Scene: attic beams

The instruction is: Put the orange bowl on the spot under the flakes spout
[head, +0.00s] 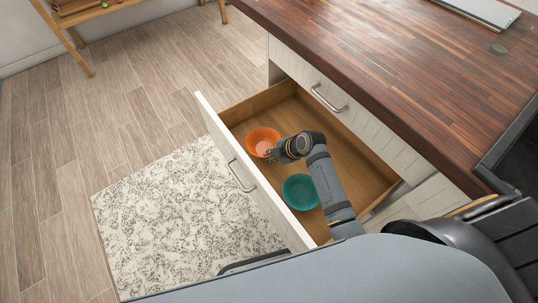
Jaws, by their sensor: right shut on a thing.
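The orange bowl (262,139) is inside the open drawer (288,108), towards its far left part. My right gripper (271,154) is at the bowl's near right rim and is shut on it. Its fingertips are small and partly hidden by the wrist. I cannot tell whether the bowl touches the drawer floor. The flakes spout and the spot under it are not in view. My left gripper is not in view.
A teal bowl (300,191) sits in the drawer beside my right forearm. The wooden countertop (400,60) overhangs the drawer on the right. A patterned rug (185,220) lies on the floor at left. A wooden shelf (105,14) stands at the back left.

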